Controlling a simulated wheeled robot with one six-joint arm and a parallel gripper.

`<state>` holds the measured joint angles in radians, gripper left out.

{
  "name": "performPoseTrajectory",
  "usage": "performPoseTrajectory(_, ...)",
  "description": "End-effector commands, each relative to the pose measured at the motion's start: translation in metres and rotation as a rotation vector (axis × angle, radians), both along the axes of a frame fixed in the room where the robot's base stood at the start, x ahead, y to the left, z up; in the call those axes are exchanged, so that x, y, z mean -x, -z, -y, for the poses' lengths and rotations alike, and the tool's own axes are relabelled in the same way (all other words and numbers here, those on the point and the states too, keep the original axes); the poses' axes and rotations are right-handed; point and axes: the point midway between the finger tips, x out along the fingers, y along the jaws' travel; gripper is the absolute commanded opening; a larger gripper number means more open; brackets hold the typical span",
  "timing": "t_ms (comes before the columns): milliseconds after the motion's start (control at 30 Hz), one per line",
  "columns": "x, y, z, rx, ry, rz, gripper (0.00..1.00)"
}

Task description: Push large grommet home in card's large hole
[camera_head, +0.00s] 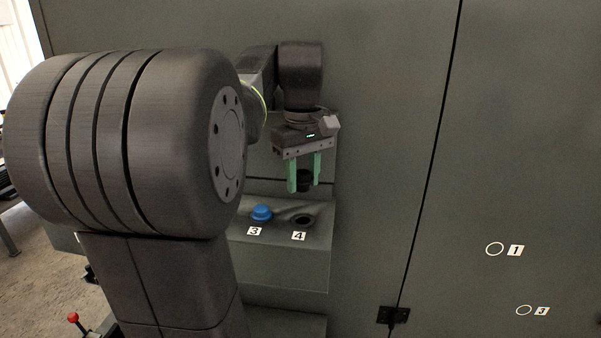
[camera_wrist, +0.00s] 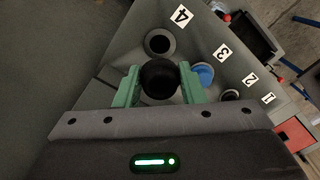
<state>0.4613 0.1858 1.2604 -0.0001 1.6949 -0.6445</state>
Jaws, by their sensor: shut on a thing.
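My gripper (camera_head: 304,187) has two green fingers pointing down and is shut on a black round grommet (camera_head: 305,177). In the wrist view the grommet (camera_wrist: 158,79) sits between the fingertips. It is held above the grey shelf, close to the round dark opening (camera_head: 303,220) by label 4, and apart from it. This opening also shows empty in the wrist view (camera_wrist: 160,41). A larger pale-rimmed circle (camera_head: 494,249) by label 1 and a smaller circle (camera_head: 523,310) are on the grey panel at right. I cannot tell which surface is the card.
A blue round piece (camera_head: 262,212) sits at label 3, left of opening 4. A small ringed opening (camera_wrist: 230,94) is by label 2 in the wrist view. A dark hinge (camera_head: 393,315) is low on the panel seam.

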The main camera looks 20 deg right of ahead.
Motion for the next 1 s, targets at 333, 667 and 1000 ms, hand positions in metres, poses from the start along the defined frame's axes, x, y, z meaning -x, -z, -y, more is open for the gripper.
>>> performPoseTrajectory(333,0.003,0.008,0.001,-0.001,0.001,0.0,0.15)
performPoseTrajectory(667,0.003,0.039,0.0,-0.002,0.0,0.0,0.15)
performPoseTrajectory(1000,0.003,0.058,0.001,-0.001,0.0,0.001,0.15)
